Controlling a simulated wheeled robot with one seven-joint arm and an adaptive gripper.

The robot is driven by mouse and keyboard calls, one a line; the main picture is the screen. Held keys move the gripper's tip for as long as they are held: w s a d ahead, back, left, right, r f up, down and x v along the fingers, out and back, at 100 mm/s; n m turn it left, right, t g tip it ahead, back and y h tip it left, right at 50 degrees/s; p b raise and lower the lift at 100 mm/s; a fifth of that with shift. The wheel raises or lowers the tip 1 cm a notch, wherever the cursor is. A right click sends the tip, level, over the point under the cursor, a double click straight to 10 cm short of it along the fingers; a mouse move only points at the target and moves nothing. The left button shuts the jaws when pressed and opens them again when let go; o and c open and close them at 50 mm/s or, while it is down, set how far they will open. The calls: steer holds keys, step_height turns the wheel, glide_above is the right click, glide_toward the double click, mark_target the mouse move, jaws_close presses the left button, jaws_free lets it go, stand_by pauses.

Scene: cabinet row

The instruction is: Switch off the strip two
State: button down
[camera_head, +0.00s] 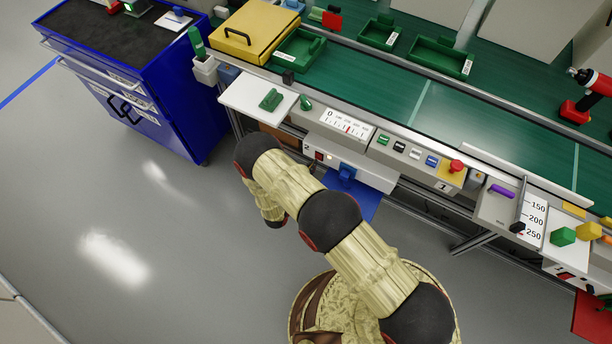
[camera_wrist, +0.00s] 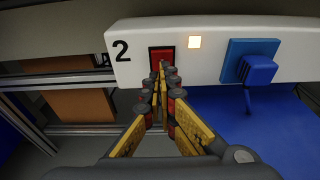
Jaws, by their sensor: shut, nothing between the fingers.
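Strip two (camera_wrist: 212,62) is a white box marked with a black 2, seen close up in the wrist view. It carries a red rocker switch (camera_wrist: 155,52), a small glowing pale-yellow light (camera_wrist: 194,42) and a blue plug (camera_wrist: 257,69). My gripper (camera_wrist: 162,68) is shut and empty. Its fingertips overlap the lower right part of the red switch; whether they touch it I cannot tell. In the head view strip two (camera_head: 372,174) sits under the bench front, and my arm hides my fingertips.
Above the strip is a panel with several coloured buttons and a red mushroom button (camera_head: 456,166). A blue cabinet (camera_head: 185,112) stands at the left. A blue sheet (camera_wrist: 215,125) lies below the plug. The grey floor at left is clear.

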steer(key=shift+w+d+r, duration=0.1)
steer(key=shift+w+d, duration=0.2)
steer(key=shift+w, duration=0.2)
steer(key=shift+w+d+r+g+p, duration=0.15)
steer(key=shift+w+r+g+p, duration=0.3)
steer(key=shift+p, duration=0.2)
steer(key=shift+s+f+y, duration=0.15)
steer(key=shift+f+y, duration=0.15)
